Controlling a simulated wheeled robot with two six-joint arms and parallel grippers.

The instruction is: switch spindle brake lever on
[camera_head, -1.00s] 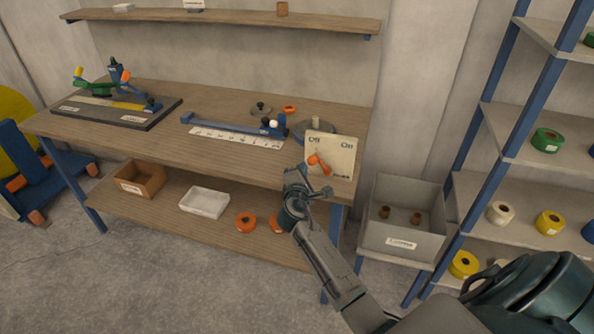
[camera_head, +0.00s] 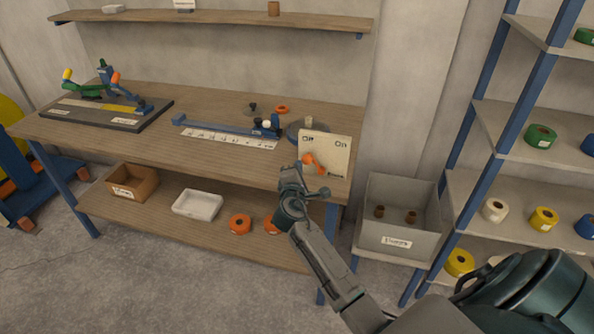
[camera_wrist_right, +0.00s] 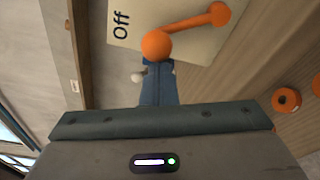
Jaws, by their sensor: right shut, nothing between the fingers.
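The spindle brake lever (camera_head: 314,164) is orange with a ball knob, on a cream panel (camera_head: 337,147) marked Off at left and On at right. My right gripper (camera_head: 299,168) is shut and empty, just below and left of the knob. In the right wrist view its fingers (camera_wrist_right: 158,82) end close to the knob; I cannot tell whether they touch. My left gripper is not in view.
The panel stands at the right front corner of the wooden workbench (camera_head: 125,142). A grey bin (camera_head: 397,240) stands right of the bench, before a rack (camera_head: 538,175) with tape rolls. A lower bench shelf (camera_head: 170,224) holds boxes and orange rolls.

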